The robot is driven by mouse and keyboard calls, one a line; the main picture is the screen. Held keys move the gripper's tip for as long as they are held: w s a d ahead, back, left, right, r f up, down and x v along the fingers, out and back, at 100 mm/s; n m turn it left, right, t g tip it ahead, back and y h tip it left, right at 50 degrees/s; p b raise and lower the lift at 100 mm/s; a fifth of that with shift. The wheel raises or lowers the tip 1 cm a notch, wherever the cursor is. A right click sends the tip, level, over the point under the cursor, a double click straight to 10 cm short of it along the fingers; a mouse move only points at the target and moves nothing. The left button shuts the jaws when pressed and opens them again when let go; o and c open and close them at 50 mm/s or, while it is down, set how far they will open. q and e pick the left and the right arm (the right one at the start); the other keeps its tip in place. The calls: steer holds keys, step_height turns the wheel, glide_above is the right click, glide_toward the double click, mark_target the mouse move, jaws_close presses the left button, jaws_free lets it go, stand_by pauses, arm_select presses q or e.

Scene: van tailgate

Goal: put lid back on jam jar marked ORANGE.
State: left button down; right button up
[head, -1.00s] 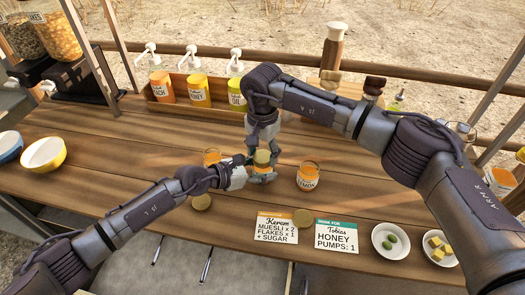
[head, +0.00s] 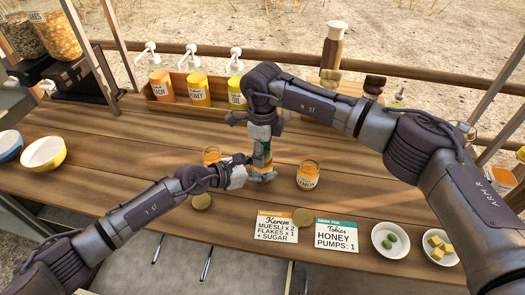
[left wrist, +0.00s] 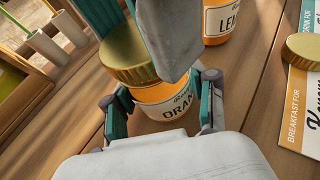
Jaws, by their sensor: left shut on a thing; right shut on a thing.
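The jar marked ORANGE (left wrist: 165,106) stands upright on the counter, its label partly hidden. My left gripper (head: 256,173) is shut around its body; the fingers show on both sides of it in the left wrist view (left wrist: 163,112). A gold lid (left wrist: 128,58) sits at the mouth of this jar, lined up over it; I cannot tell whether it is fully seated. My right gripper (head: 263,153) comes down from above and is shut on this lid. In the head view, the grippers hide most of the jar and lid.
An open LEMON jar (head: 307,178) stands to the right, another orange-coloured jar (head: 211,156) to the left. Two loose gold lids lie near the front, one on the wood (head: 201,202), one (head: 302,218) by the breakfast cards (head: 277,231). Pump bottles (head: 197,90) stand behind.

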steer(key=m, duration=0.9)
steer(key=shift+m, duration=0.4)
steer(key=o, duration=1.4)
steer(key=shift+c, duration=0.2)
steer(key=shift+r, duration=0.1)
step_height(320, 180, up, 12)
arm_select(q)
steer(key=shift+c, duration=1.3)
jaws_free()
